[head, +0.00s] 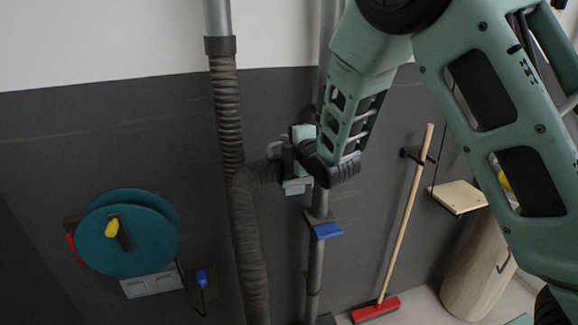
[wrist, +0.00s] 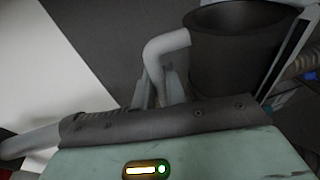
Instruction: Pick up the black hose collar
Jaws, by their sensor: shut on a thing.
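The black hose collar (wrist: 236,65) shows in the wrist view as a dark, open-ended cylinder at the upper right, just ahead of my gripper. In the head view, my gripper (head: 287,153) is at the free end of the dark ribbed hose (head: 262,173), in front of the wall. There the collar is mostly hidden by my gripper and wrist. My gripper is shut on the collar; the contact itself is largely hidden. A pale grey bent piece (wrist: 165,45) stands against the collar's left side in the wrist view.
A vertical pipe (head: 315,255) with a blue-tabbed bracket (head: 327,230) stands behind my wrist. A teal reel (head: 127,235) hangs at the left. A red broom (head: 376,309) leans right of the pipe, near a wooden shelf (head: 459,196) and a tan cylinder (head: 478,265).

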